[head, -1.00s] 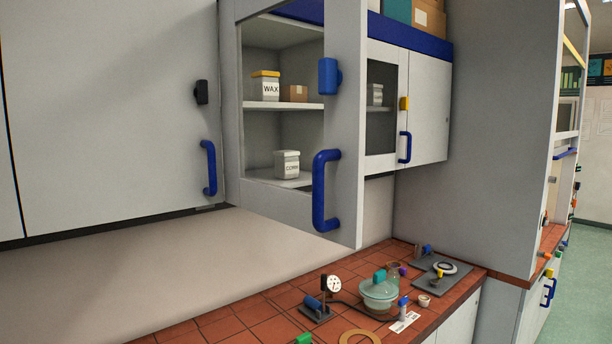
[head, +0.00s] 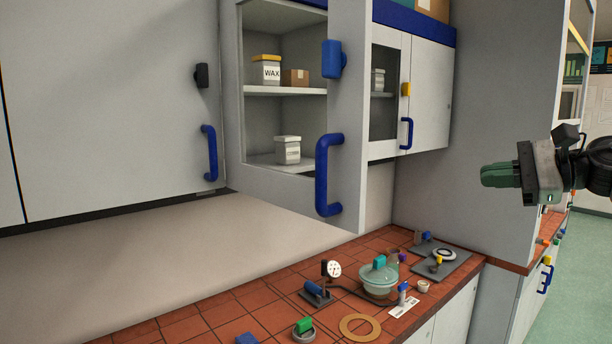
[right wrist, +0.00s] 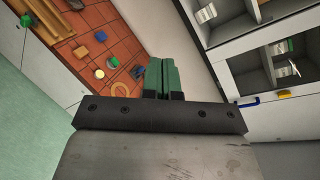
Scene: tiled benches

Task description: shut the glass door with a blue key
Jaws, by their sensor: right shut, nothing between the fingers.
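The glass door (head: 349,190) with a blue key (head: 332,59) and a blue handle (head: 324,174) stands open, swung out from the wall cabinet in the head view. My right gripper (head: 488,175) is at the right of the head view, well apart from the door. Its green fingers are shut with nothing between them. They also show, pressed together, in the right wrist view (right wrist: 163,76). My left gripper is not in view.
The tiled bench (head: 225,328) below carries a gauge (head: 332,270), a glass vessel (head: 378,279), a cork-coloured ring (head: 360,327) and other small items. Another cabinet door with a yellow key (head: 406,89) is shut. The air between my gripper and the open door is free.

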